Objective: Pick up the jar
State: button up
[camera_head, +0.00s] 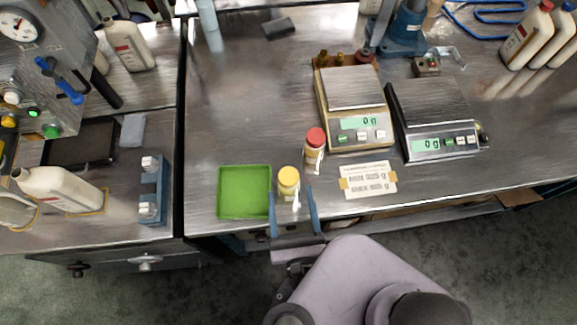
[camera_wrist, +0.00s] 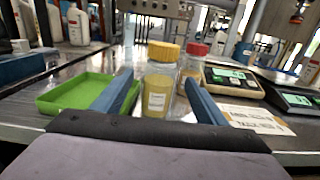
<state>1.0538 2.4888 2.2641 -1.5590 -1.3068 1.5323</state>
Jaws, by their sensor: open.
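A jar with a yellow lid (camera_head: 288,178) stands upright near the front edge of the steel bench. In the wrist view this clear, labelled jar (camera_wrist: 157,98) holds a yellowish content. My gripper (camera_head: 291,201) is open. Its two blue fingers point at the yellow-lidded jar, one to each side, with no clear contact. It holds nothing.
A green tray (camera_head: 244,192) sits just left of the yellow-lidded jar. A printed card (camera_head: 368,180) lies to the right. Two scales, one tan (camera_head: 352,105) and one black (camera_head: 435,118), stand behind it, both reading 0 g. The bench behind the green tray is clear.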

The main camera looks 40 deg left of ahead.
aim_at(290, 194)
jog(key=shift+p+x, duration=0.85)
jog(key=shift+x, duration=0.8)
jog(key=shift+p+x, duration=0.35)
jog(key=shift+x, duration=0.45)
jog(key=c, duration=1.2)
